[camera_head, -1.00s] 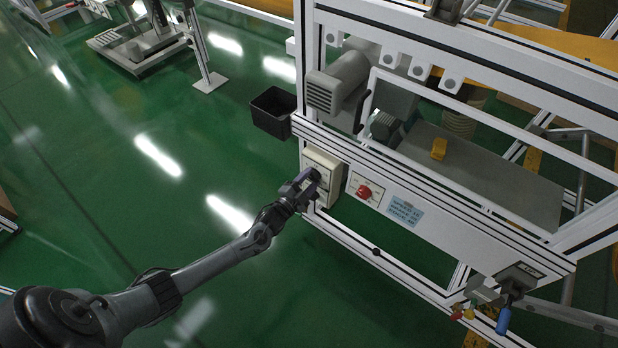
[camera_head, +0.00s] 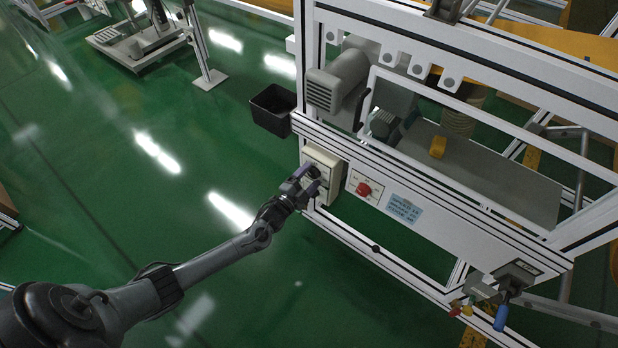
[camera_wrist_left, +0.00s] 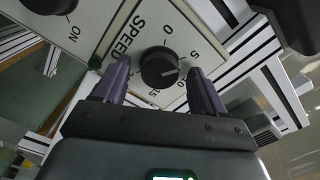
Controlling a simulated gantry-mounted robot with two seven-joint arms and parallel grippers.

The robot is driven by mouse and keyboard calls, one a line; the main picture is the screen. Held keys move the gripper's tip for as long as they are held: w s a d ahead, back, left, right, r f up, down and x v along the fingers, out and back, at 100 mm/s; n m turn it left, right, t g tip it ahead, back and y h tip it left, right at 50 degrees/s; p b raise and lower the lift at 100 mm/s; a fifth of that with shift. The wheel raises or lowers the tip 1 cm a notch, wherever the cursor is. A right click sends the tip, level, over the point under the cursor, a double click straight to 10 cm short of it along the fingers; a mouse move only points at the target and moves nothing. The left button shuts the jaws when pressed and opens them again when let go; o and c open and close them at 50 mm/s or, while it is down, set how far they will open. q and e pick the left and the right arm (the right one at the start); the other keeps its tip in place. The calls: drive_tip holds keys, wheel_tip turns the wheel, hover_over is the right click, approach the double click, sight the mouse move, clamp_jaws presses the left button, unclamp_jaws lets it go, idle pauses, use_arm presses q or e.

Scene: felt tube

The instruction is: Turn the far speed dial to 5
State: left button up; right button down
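The speed dial (camera_wrist_left: 160,68) is a round black knob on a pale plate marked SPEED, with numbers around it. Its white pointer line aims right, on the side of the 5; the exact reading is unclear. My left gripper (camera_wrist_left: 158,78) is open, with one purplish finger on each side of the knob and gaps visible. In the head view my left gripper (camera_head: 311,181) is at the pale control box (camera_head: 321,160) on the frame's front and partly hides it. My right gripper is not in view.
A second black knob (camera_wrist_left: 48,4) marked ON is at the upper left in the wrist view. Right of the box are a red knob (camera_head: 363,189) and a blue label (camera_head: 404,208). Green floor lies open in front.

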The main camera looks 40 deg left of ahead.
use_arm(q)
drive_tip(key=shift+s+p, duration=0.3)
drive_tip(key=shift+s, duration=0.2)
drive_tip(key=s+p, duration=0.3)
drive_tip(key=s, duration=0.7)
drive_tip(key=shift+d, duration=0.3)
drive_tip(key=shift+p, duration=0.3)
